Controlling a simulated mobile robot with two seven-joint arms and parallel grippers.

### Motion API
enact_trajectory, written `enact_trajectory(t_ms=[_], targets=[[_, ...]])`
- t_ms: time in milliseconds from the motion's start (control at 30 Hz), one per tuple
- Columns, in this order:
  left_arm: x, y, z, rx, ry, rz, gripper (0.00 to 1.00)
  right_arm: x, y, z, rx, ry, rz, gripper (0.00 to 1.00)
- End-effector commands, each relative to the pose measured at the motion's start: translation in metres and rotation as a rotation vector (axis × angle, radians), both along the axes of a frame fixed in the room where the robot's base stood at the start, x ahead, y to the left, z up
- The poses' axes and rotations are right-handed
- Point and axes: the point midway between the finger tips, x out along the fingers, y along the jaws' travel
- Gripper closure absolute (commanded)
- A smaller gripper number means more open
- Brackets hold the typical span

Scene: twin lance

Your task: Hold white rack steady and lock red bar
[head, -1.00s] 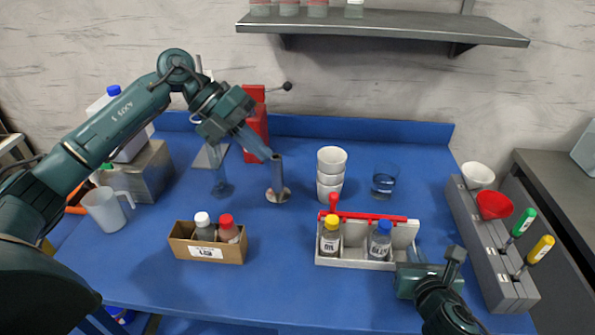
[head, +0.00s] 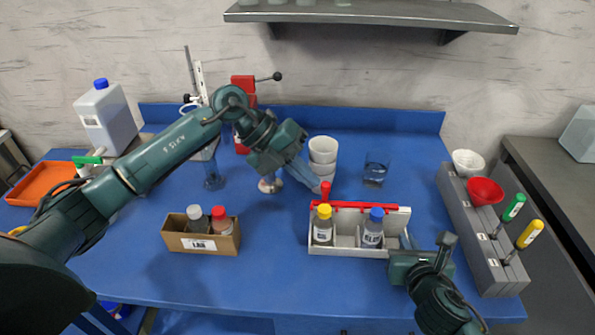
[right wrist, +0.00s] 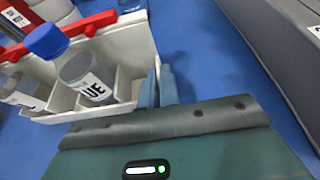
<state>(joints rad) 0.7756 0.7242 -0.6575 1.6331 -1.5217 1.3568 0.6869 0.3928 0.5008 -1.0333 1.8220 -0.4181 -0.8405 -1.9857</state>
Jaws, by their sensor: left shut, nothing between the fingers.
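The white rack (head: 348,251) stands on the blue table and holds a yellow-capped bottle (head: 323,225) and a blue-capped bottle (head: 373,228). The red bar (head: 370,207) lies along the rack's back top edge, with an upright red handle (head: 325,190) at its left end. My left gripper (head: 318,187) is shut and empty, its tips close beside the handle; contact is unclear. My right gripper (head: 407,240) is at the rack's right end. In the right wrist view its fingers (right wrist: 159,88) appear closed on the rack's end wall (right wrist: 146,42).
A cardboard box (head: 200,244) with two bottles stands left of the rack. Stacked white cups (head: 323,152) and a glass (head: 375,170) stand behind it. A grey holder (head: 470,225) with funnels and screwdrivers is at right. A shelf (head: 380,15) hangs above.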

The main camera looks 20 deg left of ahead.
Motion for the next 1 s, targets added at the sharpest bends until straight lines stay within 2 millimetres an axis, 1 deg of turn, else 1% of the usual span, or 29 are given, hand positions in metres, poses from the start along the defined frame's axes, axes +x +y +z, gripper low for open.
enact_trajectory(t_ms=[267,467,533,867,967,1000], targets=[[0.001,-0.003,0.0,-0.001,-0.001,-0.001,1.0,0.0,0.0,0.0,0.0,0.001,0.0,1.0],[0.007,-0.028,0.001,-0.002,0.0,-0.004,1.0,0.0,0.001,0.0,0.001,0.0,0.002,1.0],[0.008,-0.031,0.0,-0.001,0.0,-0.001,1.0,-0.001,0.001,0.0,0.001,0.0,0.002,1.0],[0.007,-0.029,0.0,-0.001,0.001,-0.001,1.0,-0.001,0.002,0.0,0.003,0.001,0.005,1.0],[0.007,-0.02,0.0,0.001,0.001,-0.001,1.0,-0.001,0.002,0.0,0.003,0.001,0.005,1.0],[0.006,-0.014,0.0,0.003,0.002,0.001,1.0,-0.001,0.002,0.0,0.003,0.001,0.005,1.0]])
